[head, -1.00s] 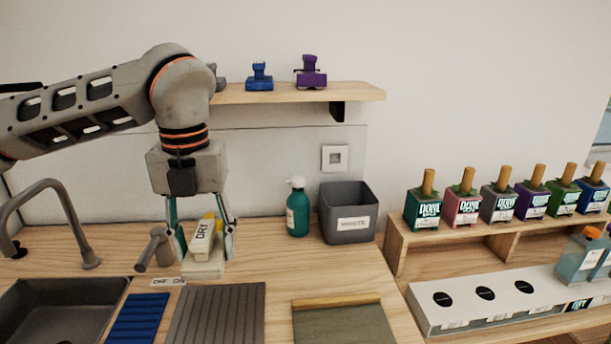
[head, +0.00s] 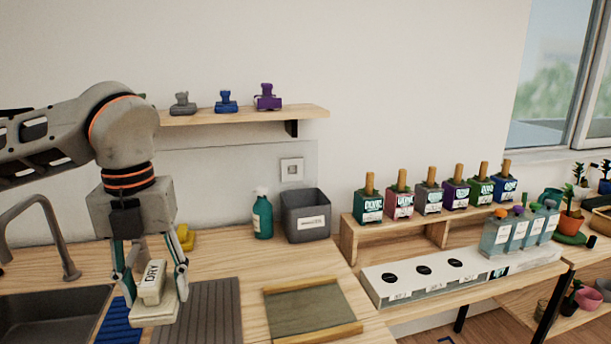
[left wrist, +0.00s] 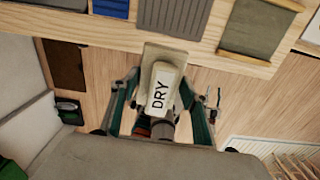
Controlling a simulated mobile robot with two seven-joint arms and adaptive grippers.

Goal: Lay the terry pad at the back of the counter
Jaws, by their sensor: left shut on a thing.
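The terry pad, a cream block (head: 153,315) with a raised grip marked DRY (head: 150,284), is held up by my left gripper (head: 155,292). The gripper's fingers close on the grip from both sides. In the head view the pad covers parts of the blue mat and the grey ribbed mat. In the left wrist view the pad (left wrist: 157,52) hangs between the fingers, beside the front edge of the wooden counter (left wrist: 225,58), with floor below. The counter's back (head: 217,230) shows bare wood by the wall. My right gripper is not in view.
A yellow object (head: 185,238) sits at the counter's back, left of a teal pump bottle (head: 262,216) and a grey waste bin (head: 306,222). The sink (head: 45,315) and tap (head: 45,235) are at left. A grey-green board (head: 310,308) lies front right.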

